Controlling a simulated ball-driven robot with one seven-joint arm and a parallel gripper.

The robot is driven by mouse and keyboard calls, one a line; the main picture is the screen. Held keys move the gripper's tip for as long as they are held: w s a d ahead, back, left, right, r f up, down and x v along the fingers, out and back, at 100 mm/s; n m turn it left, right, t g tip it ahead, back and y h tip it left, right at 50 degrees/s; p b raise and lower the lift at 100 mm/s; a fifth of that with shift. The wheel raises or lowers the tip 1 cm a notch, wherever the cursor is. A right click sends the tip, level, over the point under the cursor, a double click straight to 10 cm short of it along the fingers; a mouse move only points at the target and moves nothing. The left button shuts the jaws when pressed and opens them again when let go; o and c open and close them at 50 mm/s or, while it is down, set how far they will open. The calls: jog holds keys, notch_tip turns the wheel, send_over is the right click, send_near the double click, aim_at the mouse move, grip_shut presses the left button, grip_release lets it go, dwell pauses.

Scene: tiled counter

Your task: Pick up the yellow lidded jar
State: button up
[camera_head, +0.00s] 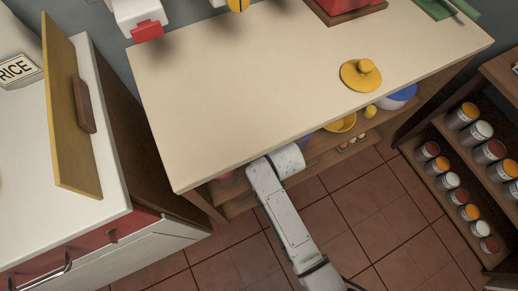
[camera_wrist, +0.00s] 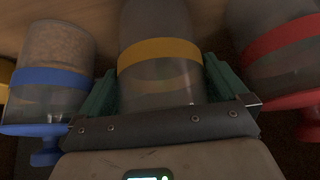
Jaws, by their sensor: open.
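The jar with the yellow band (camera_wrist: 160,52) is in the middle of the wrist view, with a clear grey body. My gripper (camera_wrist: 161,72) is open, with one green finger on each side of this jar. I cannot tell whether the fingers touch it. The jar's lid end is hidden behind my gripper's palm. In the head view my arm reaches under the counter's front edge, and my gripper and this jar are hidden there.
A blue-banded jar (camera_wrist: 52,75) stands close on the left and a red-banded jar (camera_wrist: 278,45) close on the right. The counter (camera_head: 270,70) overhangs the shelf. A yellow knobbed lid (camera_head: 361,76) lies on top. A rack of small jars (camera_head: 463,165) stands at right.

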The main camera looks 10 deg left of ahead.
jog(key=c, duration=0.9)
jog(key=shift+w, duration=0.1)
jog(key=shift+c, duration=0.3)
jog(key=shift+r, duration=0.1)
